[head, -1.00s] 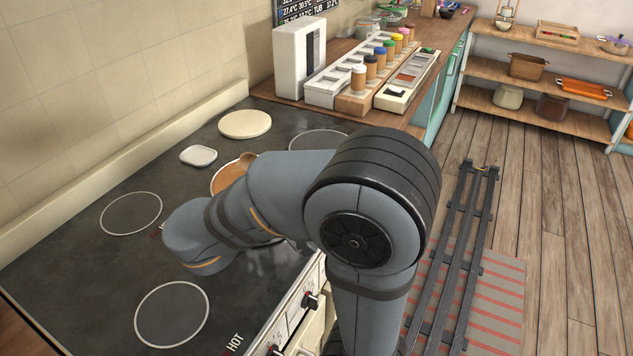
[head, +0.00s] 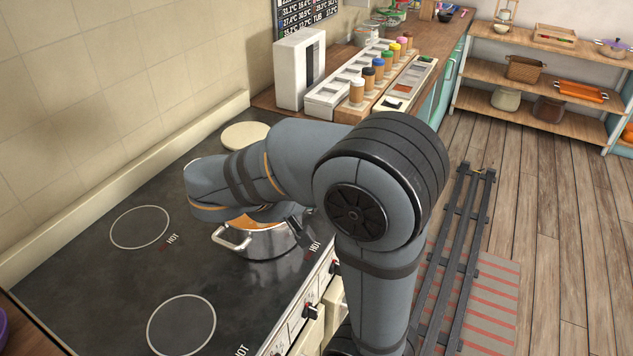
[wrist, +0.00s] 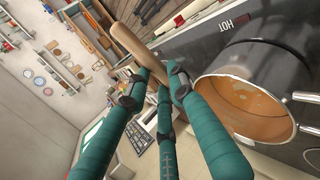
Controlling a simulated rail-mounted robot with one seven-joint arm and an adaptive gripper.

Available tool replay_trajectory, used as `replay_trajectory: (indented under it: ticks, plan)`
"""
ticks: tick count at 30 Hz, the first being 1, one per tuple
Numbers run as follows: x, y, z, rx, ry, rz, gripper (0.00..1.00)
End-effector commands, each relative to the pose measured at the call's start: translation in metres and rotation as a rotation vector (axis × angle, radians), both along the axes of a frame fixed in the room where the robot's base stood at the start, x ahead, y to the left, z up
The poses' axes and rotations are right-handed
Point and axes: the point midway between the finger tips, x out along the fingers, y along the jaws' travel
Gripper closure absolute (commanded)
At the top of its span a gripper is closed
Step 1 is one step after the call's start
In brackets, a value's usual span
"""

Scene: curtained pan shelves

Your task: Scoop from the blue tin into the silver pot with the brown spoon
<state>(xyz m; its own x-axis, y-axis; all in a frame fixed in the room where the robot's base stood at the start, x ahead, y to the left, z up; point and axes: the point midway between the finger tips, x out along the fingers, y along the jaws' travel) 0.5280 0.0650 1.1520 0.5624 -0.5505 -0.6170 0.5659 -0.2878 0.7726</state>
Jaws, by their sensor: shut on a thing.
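The silver pot (head: 270,246) stands on the dark stovetop in the head view, partly behind my arm. It holds an orange-brown liquid, seen in the wrist view inside the pot (wrist: 282,62). My gripper (wrist: 152,82) has teal fingers shut on the brown spoon (wrist: 134,44), beside the pot in that picture. The spoon's wooden length runs between the fingertips; I cannot make out its bowl. In the head view my arm hides most of the gripper and spoon. I cannot identify the blue tin in the current views.
A round cream plate or lid (head: 243,135) lies at the back of the stove. Several colour-lidded jars (head: 369,80) stand in a rack on the wooden counter beside a white box (head: 299,68). The near left stovetop (head: 95,285) is clear.

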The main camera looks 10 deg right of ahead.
Motion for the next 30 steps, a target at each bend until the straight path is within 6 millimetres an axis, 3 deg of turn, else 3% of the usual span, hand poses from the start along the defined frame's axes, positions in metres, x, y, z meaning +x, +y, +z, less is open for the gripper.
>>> replay_trajectory:
  ticks: [1,15,30]
  plan:
    - [0.0007,-0.0014,0.0068,0.015,0.019,-0.008,1.0]
    - [0.0043,-0.0029,0.0083,0.15,0.192,-0.04,1.0]
    - [0.0048,-0.003,0.0069,0.175,0.223,-0.045,1.0]
